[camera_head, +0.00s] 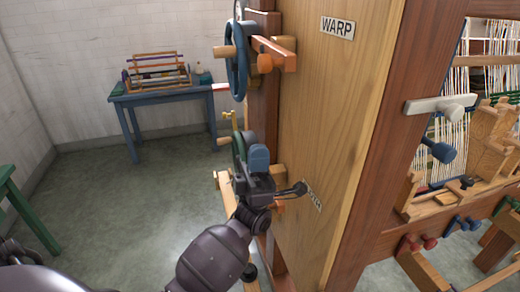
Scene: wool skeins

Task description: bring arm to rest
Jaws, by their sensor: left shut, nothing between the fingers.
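My left arm (212,262) comes in from the bottom left and reaches up toward the loom's side. My left gripper (259,157) points upward, shut and empty, with its blue fingertips together. It stands in front of the loom's wooden side panel (325,110), close to a green wheel (239,149). I cannot tell whether it touches the wheel or the panel. A lower label on the panel is partly hidden by a dark knobbed part beside the gripper. My right gripper is not in view.
A blue handwheel (237,62) and wooden pegs stick out from the loom above my gripper. A sign reading WARP (338,28) is on the panel. A blue table (170,95) with a small loom (156,72) stands at the back left. The floor between is clear.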

